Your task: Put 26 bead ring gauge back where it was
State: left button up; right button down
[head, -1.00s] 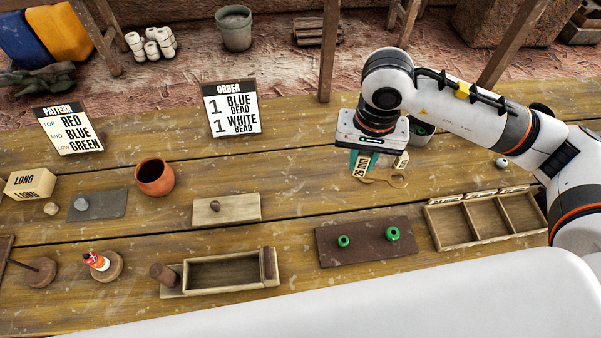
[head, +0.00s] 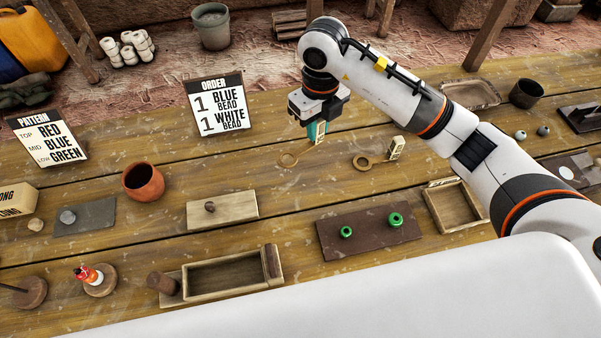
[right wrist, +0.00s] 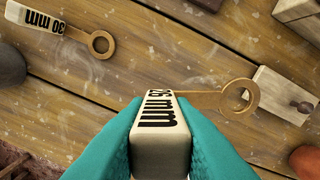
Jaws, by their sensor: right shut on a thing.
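The 26 mm bead ring gauge has a pale block tag (right wrist: 160,128) with black lettering and a tan ring (head: 288,159). My right gripper (head: 317,132) is shut on the tag, with teal fingers on both sides of it. In the right wrist view the ring (right wrist: 238,97) sticks out to the right of the tag. Whether the gauge touches the table is hard to tell. The 30 mm gauge (head: 362,162) lies on the table to the right of my gripper, and shows at the upper left of the right wrist view (right wrist: 101,43). My left gripper is out of view.
The order sign (head: 214,105) stands left of my gripper. A wooden block with a knob (head: 235,216), a clay pot (head: 143,182) and a dark board (head: 350,246) with green beads lie nearer. Bare planks surround the gauges.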

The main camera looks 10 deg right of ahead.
notch_tip(320, 180, down, 10)
jog(key=shift+r+p, duration=0.1)
jog(key=shift+p, duration=0.7)
jog(key=shift+f, duration=0.25)
jog(key=c, duration=1.3)
grip_release()
jog(key=shift+o, duration=0.2)
jog(key=shift+r, duration=0.15)
